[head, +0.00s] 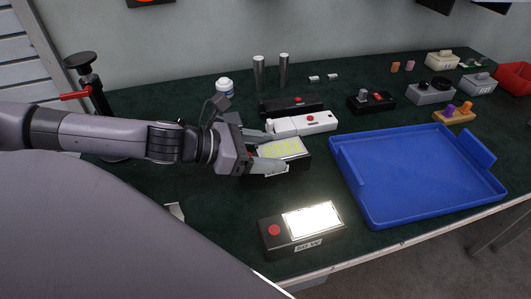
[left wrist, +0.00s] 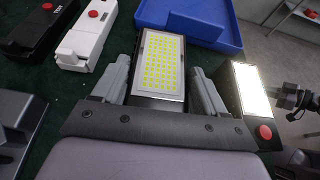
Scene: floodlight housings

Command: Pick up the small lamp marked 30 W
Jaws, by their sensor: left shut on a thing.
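A dark lamp with a panel of yellow LED dots (head: 283,148) lies on the green bench top, its panel facing up. My left gripper (head: 268,150) is shut on this lamp, one finger along each side; the left wrist view shows the same lamp (left wrist: 161,65) between the fingers. The label on its front side is partly covered by a finger and too small to read. A second black lamp (head: 270,252) with a bright lit panel and red button stands nearer the front edge. Its label ends in W, but I cannot read its number surely.
A blue tray (head: 347,190) lies empty to the right.

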